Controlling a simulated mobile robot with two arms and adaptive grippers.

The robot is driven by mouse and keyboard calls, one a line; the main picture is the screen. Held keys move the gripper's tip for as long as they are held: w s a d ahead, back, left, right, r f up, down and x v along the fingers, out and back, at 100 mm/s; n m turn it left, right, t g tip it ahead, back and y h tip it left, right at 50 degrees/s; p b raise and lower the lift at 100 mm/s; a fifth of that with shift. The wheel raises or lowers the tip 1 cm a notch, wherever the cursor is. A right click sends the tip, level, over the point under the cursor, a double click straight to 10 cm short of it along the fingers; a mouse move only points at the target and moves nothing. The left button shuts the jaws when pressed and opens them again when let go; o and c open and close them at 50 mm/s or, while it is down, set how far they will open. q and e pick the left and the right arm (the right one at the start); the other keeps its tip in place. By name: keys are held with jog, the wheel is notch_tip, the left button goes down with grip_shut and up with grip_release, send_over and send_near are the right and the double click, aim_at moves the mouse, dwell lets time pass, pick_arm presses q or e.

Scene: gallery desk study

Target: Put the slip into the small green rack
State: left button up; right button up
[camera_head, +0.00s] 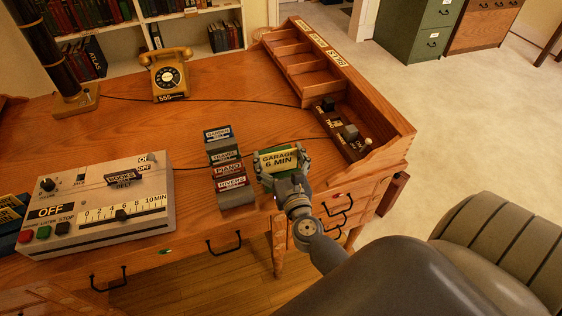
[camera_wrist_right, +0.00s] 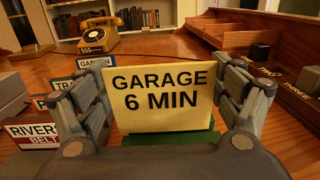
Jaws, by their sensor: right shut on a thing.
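The slip (camera_head: 281,160) is a yellow card marked GARAGE 6 MIN, standing upright near the desk's front right. My right gripper (camera_head: 287,178) is shut on it, with a finger at each side edge in the right wrist view (camera_wrist_right: 163,97). The small green rack (camera_wrist_right: 172,138) shows directly under the slip's lower edge. Its green edges also show around the slip in the head view (camera_head: 258,165). The fingers and the slip hide most of the rack, so I cannot tell whether the slip is seated in it. My left gripper is not in view.
A grey stepped rack (camera_head: 238,199) of labelled cards stands close to the left. A control box (camera_head: 98,205) with a slider is farther left, and a yellow telephone (camera_head: 168,76) stands behind. A wooden pigeonhole unit (camera_head: 345,90) lines the right edge. The desk's middle back is clear.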

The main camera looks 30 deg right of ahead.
aim_at(282, 166)
jog(key=shift+w+d+f, duration=0.1)
jog(key=shift+w+d, duration=0.1)
jog(key=shift+d, duration=0.35)
notch_tip(282, 166, down, 4)
jog(key=b, duration=0.3)
jog(key=shift+r, duration=0.2)
jog(key=shift+r, duration=0.1)
jog(key=shift+b, duration=0.3)
jog(key=o, duration=0.6)
